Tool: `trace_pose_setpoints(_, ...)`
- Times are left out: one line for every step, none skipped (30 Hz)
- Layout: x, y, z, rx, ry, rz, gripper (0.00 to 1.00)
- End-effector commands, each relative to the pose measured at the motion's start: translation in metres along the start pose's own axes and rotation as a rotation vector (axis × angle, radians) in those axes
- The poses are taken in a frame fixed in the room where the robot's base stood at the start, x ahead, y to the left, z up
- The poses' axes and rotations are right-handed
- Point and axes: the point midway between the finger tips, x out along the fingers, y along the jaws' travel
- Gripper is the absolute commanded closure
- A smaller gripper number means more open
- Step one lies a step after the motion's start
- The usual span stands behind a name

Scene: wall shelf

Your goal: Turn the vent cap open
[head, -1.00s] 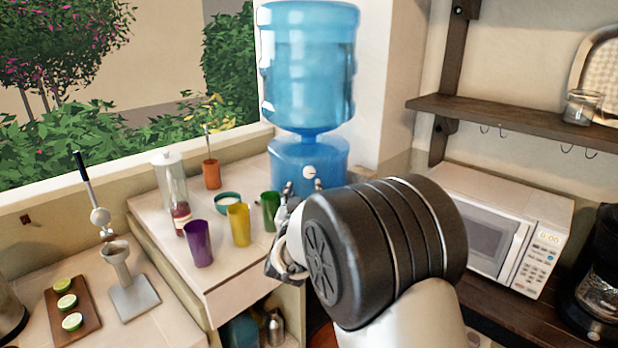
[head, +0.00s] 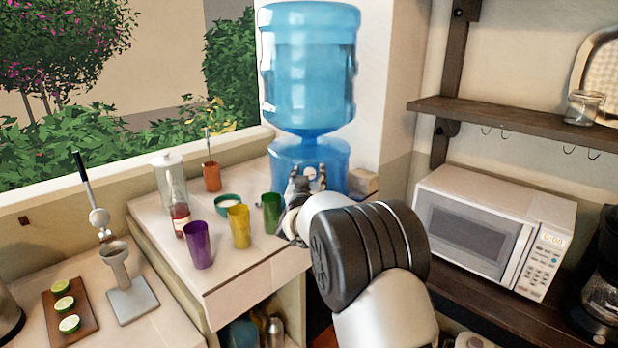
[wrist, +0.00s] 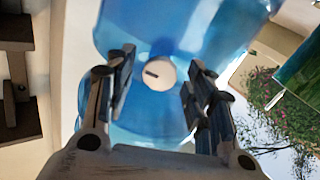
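The vent cap (wrist: 159,74) is a round white knob with a dark slot, on the blue water dispenser (head: 308,70). In the wrist view it lies between and beyond my fingertips, with no contact that I can see. The slot runs nearly level there, slightly slanted. My gripper (wrist: 160,85) is open, one finger on each side of the cap, and holds nothing. In the head view my gripper (head: 305,182) is in front of the dispenser's base and hides the cap there.
Purple (head: 197,245), yellow (head: 239,226) and green (head: 271,212) cups stand on the counter left of my arm, near a teal bowl (head: 228,203) and a glass bottle (head: 172,185). A microwave (head: 490,235) and a wooden shelf (head: 510,120) are at right.

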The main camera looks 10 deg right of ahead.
Motion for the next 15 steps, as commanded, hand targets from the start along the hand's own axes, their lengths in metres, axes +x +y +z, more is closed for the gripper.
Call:
trace_pose_setpoints(-0.0001, -0.0001, -0.0001, 0.0, 0.0, 0.0, 0.55)
trace_pose_setpoints(-0.0001, -0.0001, -0.0001, 0.0, 0.0, 0.0, 0.57)
trace_pose_setpoints(-0.0002, -0.0001, -0.0001, 0.0, 0.0, 0.0, 0.6)
trace_pose_setpoints(-0.0002, -0.0001, -0.0002, 0.0, 0.0, 0.0, 0.62)
trace_pose_setpoints(-0.0002, -0.0001, -0.0001, 0.0, 0.0, 0.0, 0.64)
trace_pose_setpoints(-0.0002, -0.0002, -0.0002, 0.0, 0.0, 0.0, 0.67)
trace_pose_setpoints(-0.0003, -0.0001, -0.0002, 0.0, 0.0, 0.0, 0.69)
trace_pose_setpoints(-0.0003, -0.0002, -0.0002, 0.0, 0.0, 0.0, 0.71)
trace_pose_setpoints(-0.0003, -0.0002, -0.0002, 0.0, 0.0, 0.0, 0.73)
trace_pose_setpoints(-0.0003, -0.0002, -0.0002, 0.0, 0.0, 0.0, 0.75)
trace_pose_setpoints(-0.0003, -0.0001, -0.0002, 0.0, 0.0, 0.0, 0.77)
trace_pose_setpoints(-0.0003, -0.0001, -0.0002, 0.0, 0.0, 0.0, 0.8)
trace_pose_setpoints(-0.0003, -0.0001, -0.0002, 0.0, 0.0, 0.0, 0.82)
trace_pose_setpoints(-0.0003, -0.0001, -0.0002, 0.0, 0.0, 0.0, 0.84)
trace_pose_setpoints(-0.0003, -0.0001, -0.0002, 0.0, 0.0, 0.0, 0.87)
